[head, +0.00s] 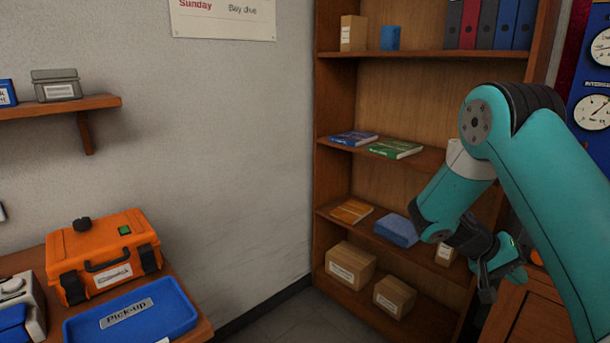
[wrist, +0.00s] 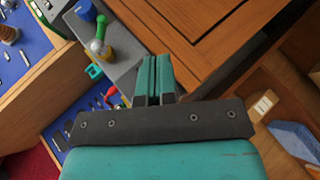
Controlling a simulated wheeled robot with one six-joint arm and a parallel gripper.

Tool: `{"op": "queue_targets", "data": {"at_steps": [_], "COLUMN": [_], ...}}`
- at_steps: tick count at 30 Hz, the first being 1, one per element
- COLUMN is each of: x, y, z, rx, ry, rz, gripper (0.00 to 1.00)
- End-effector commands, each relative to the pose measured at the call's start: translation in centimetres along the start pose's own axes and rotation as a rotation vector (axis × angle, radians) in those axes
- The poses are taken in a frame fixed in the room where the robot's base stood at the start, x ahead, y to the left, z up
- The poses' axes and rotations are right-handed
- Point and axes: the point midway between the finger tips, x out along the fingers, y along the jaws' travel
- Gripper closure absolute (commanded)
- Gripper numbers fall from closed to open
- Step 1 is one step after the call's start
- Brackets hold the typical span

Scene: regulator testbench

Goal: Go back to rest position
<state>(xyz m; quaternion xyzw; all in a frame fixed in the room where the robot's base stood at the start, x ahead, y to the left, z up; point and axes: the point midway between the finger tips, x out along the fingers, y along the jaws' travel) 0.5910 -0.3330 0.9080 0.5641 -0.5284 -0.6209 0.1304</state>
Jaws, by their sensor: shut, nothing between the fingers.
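My gripper (head: 490,277) hangs at the lower right of the head view, at the end of my teal arm, in front of the bookshelf. In the wrist view my gripper (wrist: 156,62) has its two teal fingers pressed together with nothing between them. The fingertips point toward a brown wooden panel (wrist: 195,30), and I cannot tell how far away it is.
The bookshelf (head: 330,165) holds books, binders and boxes behind my arm. A table at the lower left bears an orange case (head: 102,255) and a blue Pick-up tray (head: 130,312). In the wrist view a grey block with a yellow-green lever (wrist: 98,47) stands left of the fingers.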

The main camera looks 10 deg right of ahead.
Motion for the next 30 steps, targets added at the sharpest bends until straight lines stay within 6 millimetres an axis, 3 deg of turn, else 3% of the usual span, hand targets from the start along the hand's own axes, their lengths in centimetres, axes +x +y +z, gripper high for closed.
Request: {"op": "queue_targets", "data": {"at_steps": [1,4,8,12,15,19,23,28,30], "x": [-2.7,-8.2,-16.0,-24.0,-28.2,-31.4,-32.7,-33.0,-33.0], "y": [0.2,-0.5,-0.6,0.9,2.9,5.6,7.5,8.2,8.1], "z": [0.1,1.9,6.4,13.7,19.5,26.0,30.0,31.6,31.6], "rx": [-0.03,-0.14,-0.328,-0.574,-0.76,-0.963,-1.091,-1.145,-1.145], "ry": [0.019,0.052,0.11,0.195,0.261,0.336,0.384,0.401,0.4], "rz": [-0.099,-0.33,-0.626,-0.914,-1.083,-1.236,-1.317,-1.346,-1.346], "gripper": [1.0,1.0,1.0,1.0,1.0,1.0,1.0,0.61,0.57]}}
